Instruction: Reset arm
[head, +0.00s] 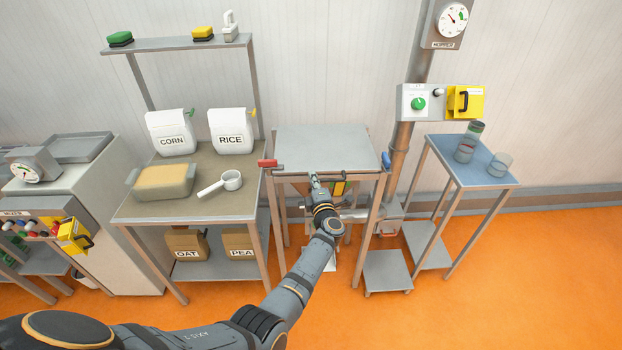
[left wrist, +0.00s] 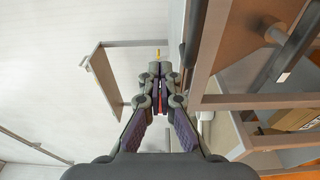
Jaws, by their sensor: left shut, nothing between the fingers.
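My left arm reaches forward from the bottom of the head view. My left gripper (head: 314,184) is at the front edge of the grey-topped table (head: 322,144). In the left wrist view my left gripper (left wrist: 160,72) has its fingers together, with nothing seen between them. A red-handled part (head: 267,163) sits at the table's left corner and a blue one (head: 386,160) at its right corner. My right gripper does not show.
A side table (head: 205,208) holds CORN (head: 171,134) and RICE (head: 231,132) bags, a tan-filled tray (head: 165,182) and a white scoop (head: 221,184). A control box (head: 418,103) hangs on a post. Orange floor is free at right.

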